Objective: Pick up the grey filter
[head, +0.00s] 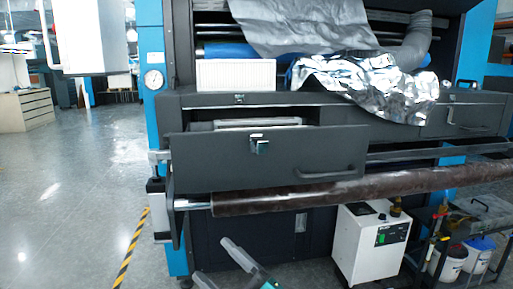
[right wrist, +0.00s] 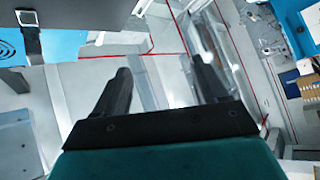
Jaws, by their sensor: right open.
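A flat grey framed piece (head: 258,122), which looks like the grey filter, lies in the open drawer (head: 215,160) of the dark machine. The drawer front hides its lower part. A white, finely ribbed panel (head: 236,75) stands on the ledge above the drawer. My right gripper (head: 212,258) is low at the bottom of the head view, in front of and below the drawer, apart from both. In the right wrist view its two dark fingers (right wrist: 160,68) are spread with nothing held between them. My left gripper is not in view.
Crumpled silver foil (head: 370,85) lies on the ledge at the right. A brown roll (head: 330,193) runs across below the drawer. The floor (head: 80,190) at the left is clear.

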